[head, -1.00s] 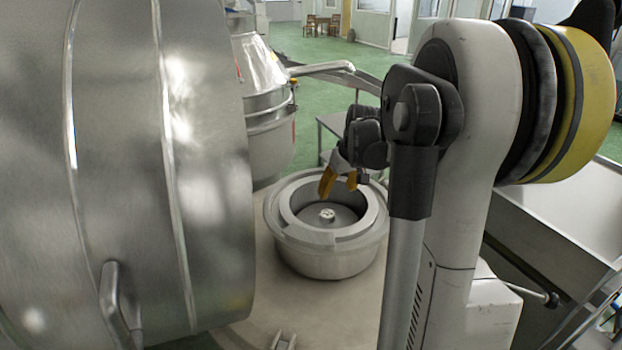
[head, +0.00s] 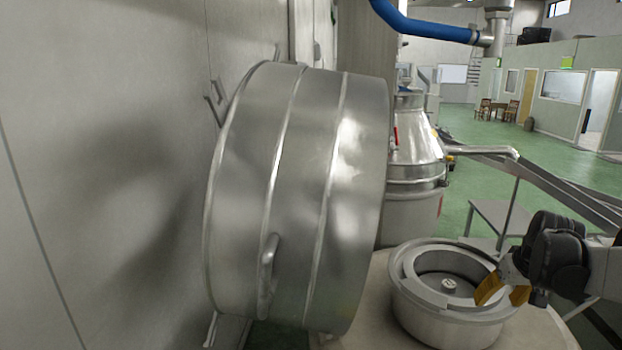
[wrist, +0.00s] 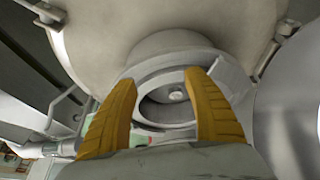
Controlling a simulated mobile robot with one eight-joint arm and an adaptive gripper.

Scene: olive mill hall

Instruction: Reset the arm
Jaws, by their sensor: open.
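My gripper (head: 505,293) is at the lower right of the head view, with its yellow fingers over the near right rim of a round metal bowl (head: 412,300). In the wrist view my gripper (wrist: 165,112) shows two yellow fingers spread apart with nothing between them. The bowl (wrist: 205,60) lies beyond the fingers there, with a small hub in its centre. I cannot tell whether the fingertips touch the rim. Most of my arm is outside the head view.
A large metal drum (head: 300,200) with a handle stands left of the bowl, by a pale wall (head: 90,200). A metal vessel (head: 415,170) with a spout stands behind. The bowl sits on a pale round surface (head: 545,335). Green floor (head: 470,215) is open farther back.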

